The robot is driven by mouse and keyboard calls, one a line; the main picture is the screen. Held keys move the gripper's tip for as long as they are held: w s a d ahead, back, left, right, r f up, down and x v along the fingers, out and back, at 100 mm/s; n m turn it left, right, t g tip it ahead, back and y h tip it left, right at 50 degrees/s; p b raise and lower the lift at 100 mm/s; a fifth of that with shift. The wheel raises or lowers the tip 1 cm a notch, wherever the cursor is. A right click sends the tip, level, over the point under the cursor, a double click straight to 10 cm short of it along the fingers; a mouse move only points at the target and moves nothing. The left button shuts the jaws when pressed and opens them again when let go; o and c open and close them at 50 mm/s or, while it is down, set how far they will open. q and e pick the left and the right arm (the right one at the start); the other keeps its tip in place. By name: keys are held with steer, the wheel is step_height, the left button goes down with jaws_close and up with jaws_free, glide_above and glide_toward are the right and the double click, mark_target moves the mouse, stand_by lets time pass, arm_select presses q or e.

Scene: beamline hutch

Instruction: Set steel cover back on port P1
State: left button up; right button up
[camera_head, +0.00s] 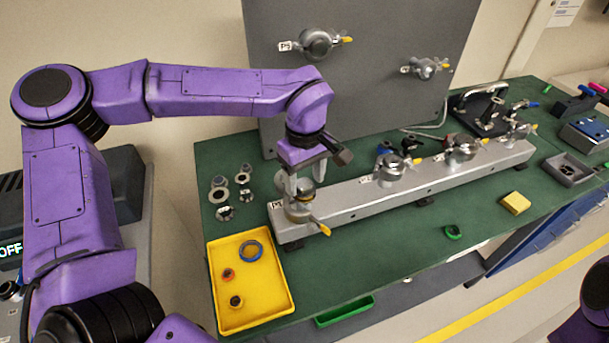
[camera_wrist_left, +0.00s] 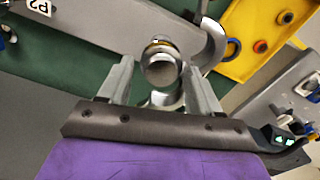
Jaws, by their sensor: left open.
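Port P1 (camera_head: 299,213) is at the near-left end of the long grey manifold, with a clamp with a yellow handle (camera_head: 322,228) at it. The steel cover (camera_wrist_left: 160,68) is a small round metal piece with a brass-coloured ring beside it, and it shows between my left fingertips in the left wrist view. It appears to sit at the top of the port; I cannot tell whether it is fully seated. My left gripper (camera_head: 304,182) points down over P1, fingers open on either side of the cover; it also shows in the left wrist view (camera_wrist_left: 158,82). My right gripper is out of view.
A yellow tray (camera_head: 222,297) with a blue ring and smaller rings stands in front of P1. Several metal rings (camera_head: 222,195) lie left of the manifold. Other clamped ports (camera_head: 391,166) stand along it. A grey panel (camera_head: 375,85) rises behind. A yellow block (camera_head: 515,203) lies on the green table.

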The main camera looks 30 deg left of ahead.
arm_select(q)
step_height(320, 180, up, 11)
steer(key=b, duration=0.1)
steer(key=shift+f, duration=0.2)
